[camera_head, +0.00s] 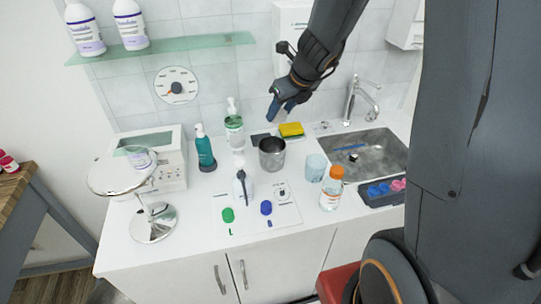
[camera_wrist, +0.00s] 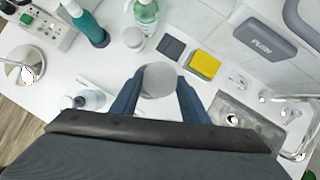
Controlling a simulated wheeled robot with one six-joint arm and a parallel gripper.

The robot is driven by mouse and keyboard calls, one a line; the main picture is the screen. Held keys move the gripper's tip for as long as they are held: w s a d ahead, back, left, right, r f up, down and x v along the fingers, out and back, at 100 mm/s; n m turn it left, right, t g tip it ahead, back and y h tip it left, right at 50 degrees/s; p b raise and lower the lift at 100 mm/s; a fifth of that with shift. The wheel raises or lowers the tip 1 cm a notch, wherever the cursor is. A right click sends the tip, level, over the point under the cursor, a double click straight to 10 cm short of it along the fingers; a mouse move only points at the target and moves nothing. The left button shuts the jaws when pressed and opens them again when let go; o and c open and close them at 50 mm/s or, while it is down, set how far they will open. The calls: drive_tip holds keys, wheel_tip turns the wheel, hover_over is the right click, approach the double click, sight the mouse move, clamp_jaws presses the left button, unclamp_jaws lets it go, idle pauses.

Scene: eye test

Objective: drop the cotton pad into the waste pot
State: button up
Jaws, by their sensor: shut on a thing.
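My gripper (camera_head: 281,108) is above the counter, over and slightly right of the grey metal waste pot (camera_head: 272,154), apart from it. In the wrist view my two blue fingers (camera_wrist: 158,98) are shut on a round, pale grey disc, the cotton pad (camera_wrist: 159,79). The pad is hard to make out in the head view. The pot stands upright and open on the counter.
A yellow sponge (camera_head: 291,129) and dark pad (camera_head: 260,140) lie behind the pot. A pale blue cup (camera_head: 315,168) and orange-capped bottle (camera_head: 331,190) stand to its right, before the sink (camera_head: 375,160). A green soap bottle (camera_head: 234,130) and teal bottle (camera_head: 204,150) stand left.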

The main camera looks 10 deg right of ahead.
sight(282, 122)
drive_tip(key=shift+f+b, duration=2.65)
drive_tip(key=shift+b, duration=0.3)
drive_tip(key=o, duration=1)
drive_tip(key=shift+o, duration=0.2)
drive_tip(key=p+v, duration=0.2)
drive_tip(key=v, duration=0.6)
drive_tip(key=s+a+f+n+g+h+b, duration=0.1)
drive_tip(key=s+f+n, duration=0.4)
drive_tip(key=n, duration=1)
drive_tip(key=s+a+f+n+g+h+b, duration=0.1)
drive_tip(key=s+f+n+g+b, duration=0.2)
drive_tip(key=s+f+n, duration=0.3)
drive_tip(key=s+n, duration=0.5)
drive_tip(key=n, duration=0.5)
drive_tip(key=shift+s+n, duration=0.2)
drive_tip(key=shift+n, duration=0.1)
